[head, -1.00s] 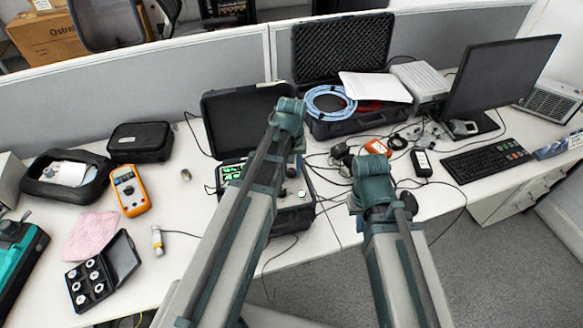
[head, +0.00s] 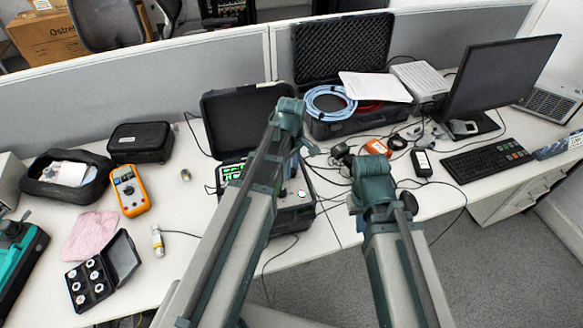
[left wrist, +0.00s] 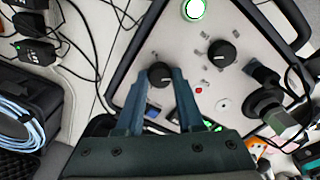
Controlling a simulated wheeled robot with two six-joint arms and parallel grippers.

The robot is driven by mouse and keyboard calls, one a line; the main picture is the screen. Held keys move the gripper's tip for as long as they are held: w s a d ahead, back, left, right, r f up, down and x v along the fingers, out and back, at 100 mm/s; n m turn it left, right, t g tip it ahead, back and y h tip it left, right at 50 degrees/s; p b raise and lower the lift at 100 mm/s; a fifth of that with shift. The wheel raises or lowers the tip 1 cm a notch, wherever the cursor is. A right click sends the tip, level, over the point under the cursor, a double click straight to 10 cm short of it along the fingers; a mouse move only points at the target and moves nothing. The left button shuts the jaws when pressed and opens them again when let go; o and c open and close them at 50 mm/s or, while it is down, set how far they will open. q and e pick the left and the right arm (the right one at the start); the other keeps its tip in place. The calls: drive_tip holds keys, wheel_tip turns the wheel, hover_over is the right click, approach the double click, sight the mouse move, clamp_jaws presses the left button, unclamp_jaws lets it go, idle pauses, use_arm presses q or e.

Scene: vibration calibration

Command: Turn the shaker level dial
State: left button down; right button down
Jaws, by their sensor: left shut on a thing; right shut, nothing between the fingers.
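The shaker case (head: 296,222) stands open on the desk, with a green-lit display (head: 232,172) on its panel. In the left wrist view, a black dial with a white mark (left wrist: 159,80) sits on the pale panel (left wrist: 185,50). My left gripper (left wrist: 161,72) is shut on this dial, one fingertip on each side. A second black knob (left wrist: 221,53) stands apart from the fingers, to the right. In the head view, my left arm hides part of the case and the dial. My right arm stands to the right of the case, and its gripper cannot be made out.
A green-lit round button (left wrist: 194,9), a small red light (left wrist: 198,90) and black cable plugs (left wrist: 268,103) are close to the left gripper. An orange multimeter (head: 131,190) and a box of small parts (head: 92,284) lie left. Loose cables lie right of the case.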

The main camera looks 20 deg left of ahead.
sight(292, 171)
use_arm(q)
drive_tip(key=shift+n, duration=0.7)
drive_tip(key=c, duration=0.5)
unclamp_jaws()
wheel_tip(292, 171, up, 14)
drive_tip(key=p, duration=1.3)
drive_tip(key=shift+p, duration=0.4)
drive_tip(key=shift+f, duration=0.1)
